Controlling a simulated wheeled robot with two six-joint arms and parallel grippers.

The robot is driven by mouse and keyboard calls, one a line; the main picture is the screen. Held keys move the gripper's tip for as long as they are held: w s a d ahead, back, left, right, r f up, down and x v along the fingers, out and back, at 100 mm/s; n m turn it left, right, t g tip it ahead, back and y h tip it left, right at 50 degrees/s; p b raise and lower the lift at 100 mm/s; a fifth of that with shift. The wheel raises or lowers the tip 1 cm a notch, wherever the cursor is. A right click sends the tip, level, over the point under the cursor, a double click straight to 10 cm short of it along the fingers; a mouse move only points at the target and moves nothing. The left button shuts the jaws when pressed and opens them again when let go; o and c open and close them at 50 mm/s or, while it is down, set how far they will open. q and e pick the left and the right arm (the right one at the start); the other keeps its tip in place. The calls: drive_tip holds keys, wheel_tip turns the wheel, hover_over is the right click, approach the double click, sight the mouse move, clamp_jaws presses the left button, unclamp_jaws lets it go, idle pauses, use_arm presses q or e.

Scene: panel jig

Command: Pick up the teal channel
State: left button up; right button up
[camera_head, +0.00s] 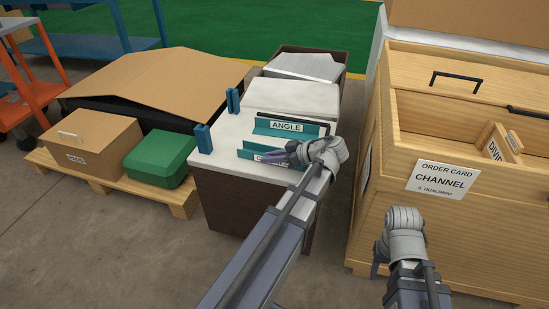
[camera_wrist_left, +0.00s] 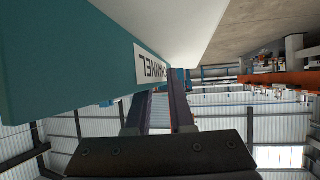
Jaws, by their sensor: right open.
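The teal channel (camera_head: 265,158) lies on the white top of a dark brown stand, with a white label partly hidden by my left gripper. My left gripper (camera_head: 276,153) is at the channel, its fingers apart. In the left wrist view the channel (camera_wrist_left: 70,60) fills the upper left, close to the open fingers (camera_wrist_left: 160,105); I cannot tell whether they touch it. A similar teal piece labelled ANGLE (camera_head: 290,126) lies just behind the channel. My right gripper (camera_head: 379,268) is open and empty in front of the wooden cabinet.
Blue upright posts (camera_head: 203,139) stand at the stand's left edge. The wooden cabinet (camera_head: 480,225) on the right bears an order card reading CHANNEL (camera_head: 442,180). A pallet (camera_head: 185,203) with a cardboard box (camera_head: 95,148) and a green case (camera_head: 160,159) is on the left.

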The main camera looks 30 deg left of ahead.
use_arm(q)
clamp_jaws()
idle(1.0)
